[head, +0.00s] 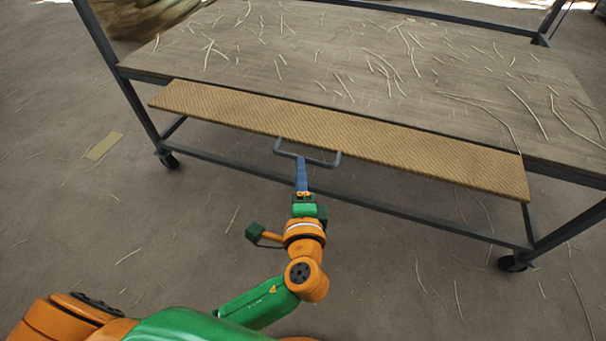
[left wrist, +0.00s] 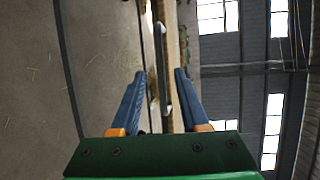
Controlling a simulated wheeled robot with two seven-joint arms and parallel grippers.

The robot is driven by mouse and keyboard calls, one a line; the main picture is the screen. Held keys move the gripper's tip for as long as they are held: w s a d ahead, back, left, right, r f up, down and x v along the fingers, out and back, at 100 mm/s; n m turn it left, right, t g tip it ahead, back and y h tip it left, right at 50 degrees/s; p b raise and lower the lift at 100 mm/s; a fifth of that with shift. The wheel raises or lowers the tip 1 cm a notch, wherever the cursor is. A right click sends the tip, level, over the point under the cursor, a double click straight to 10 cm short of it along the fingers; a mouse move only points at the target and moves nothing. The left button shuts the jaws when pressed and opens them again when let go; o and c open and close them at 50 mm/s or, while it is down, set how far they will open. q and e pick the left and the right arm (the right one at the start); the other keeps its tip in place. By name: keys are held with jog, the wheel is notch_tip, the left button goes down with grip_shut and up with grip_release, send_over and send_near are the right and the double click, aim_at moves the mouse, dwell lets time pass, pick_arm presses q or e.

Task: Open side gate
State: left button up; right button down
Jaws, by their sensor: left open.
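The side gate (head: 400,147) is a long tan ribbed panel along the near edge of the wheeled cart. A grey U-shaped handle (head: 322,162) sticks out from its near side, left of the middle. My left gripper (head: 301,162) is at the left part of this handle, its blue fingers pointing at the gate. In the left wrist view the left gripper (left wrist: 159,76) has its fingers spread apart, with the grey handle bar (left wrist: 161,75) between them and the tan gate edge behind. I cannot tell whether a finger touches the bar. My right gripper is not in view.
The cart's wooden bed (head: 330,55) is strewn with thin straws. Its dark metal frame has a post (head: 97,35) at the left and caster wheels (head: 169,160) below. The floor in front is open, with scattered straws and a yellowish flat patch (head: 104,146) at the left.

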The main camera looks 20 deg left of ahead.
aim_at(315, 134)
pick_arm(q)
jog(key=b+x, duration=0.1)
jog(key=x, duration=0.5)
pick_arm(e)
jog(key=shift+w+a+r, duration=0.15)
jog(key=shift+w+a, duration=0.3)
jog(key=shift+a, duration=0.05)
pick_arm(q)
jog(key=shift+c, duration=0.2)
grip_shut()
jog(key=shift+s, duration=0.1)
dwell(0.4)
